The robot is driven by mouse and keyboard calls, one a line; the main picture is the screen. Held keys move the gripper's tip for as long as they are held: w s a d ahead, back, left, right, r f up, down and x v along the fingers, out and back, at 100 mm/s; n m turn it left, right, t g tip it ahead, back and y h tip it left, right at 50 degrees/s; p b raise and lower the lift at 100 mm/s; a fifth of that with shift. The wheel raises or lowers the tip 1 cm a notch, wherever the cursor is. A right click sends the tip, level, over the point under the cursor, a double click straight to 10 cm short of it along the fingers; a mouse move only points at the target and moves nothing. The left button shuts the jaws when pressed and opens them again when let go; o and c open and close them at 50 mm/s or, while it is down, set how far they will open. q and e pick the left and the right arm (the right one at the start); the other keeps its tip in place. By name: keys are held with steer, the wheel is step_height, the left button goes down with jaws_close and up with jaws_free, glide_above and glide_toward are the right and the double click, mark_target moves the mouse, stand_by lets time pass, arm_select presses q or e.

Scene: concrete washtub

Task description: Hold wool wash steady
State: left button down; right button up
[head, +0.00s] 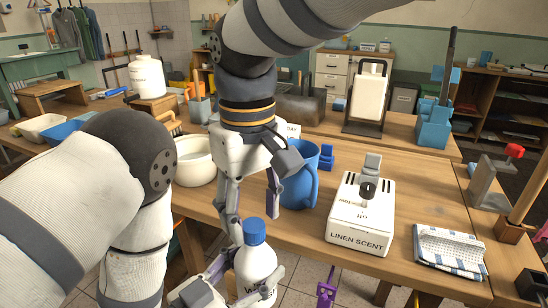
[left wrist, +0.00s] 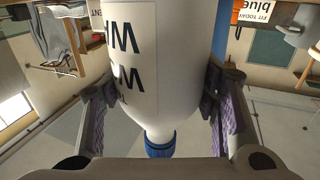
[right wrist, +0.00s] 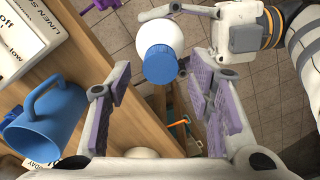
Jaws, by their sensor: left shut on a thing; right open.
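The wool wash is a white bottle (head: 257,266) with a blue cap (head: 254,231) and dark lettering, upright near the front edge of the table. My left gripper (head: 242,284) is shut on its body; the left wrist view shows the bottle (left wrist: 165,70) between purple pads. My right gripper (head: 253,208) is open, fingers pointing down above the cap. In the right wrist view, the cap (right wrist: 160,66) shows between its open fingers, apart from the pads. The bottle's label is partly hidden by my left gripper.
A blue pitcher (head: 300,187) stands just behind and right of my right gripper. A white linen scent box (head: 360,238) and a folded checked cloth (head: 450,252) lie further right. A white pot (head: 195,160) is at left. The bottle is over tiled floor.

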steer(key=shift+r, duration=1.45)
steer(key=shift+c, duration=0.4)
steer(key=shift+s+a+r+n, duration=0.1)
steer(key=shift+r+n, duration=0.05)
steer(key=shift+n, duration=0.55)
steer(key=n, duration=0.1)
steer(key=r+n, duration=0.1)
steer(key=n, duration=0.1)
steer(key=r+n, duration=0.1)
steer(key=n, duration=0.3)
steer(key=r+n, duration=0.1)
steer(key=n, duration=0.1)
steer(key=shift+r, duration=0.1)
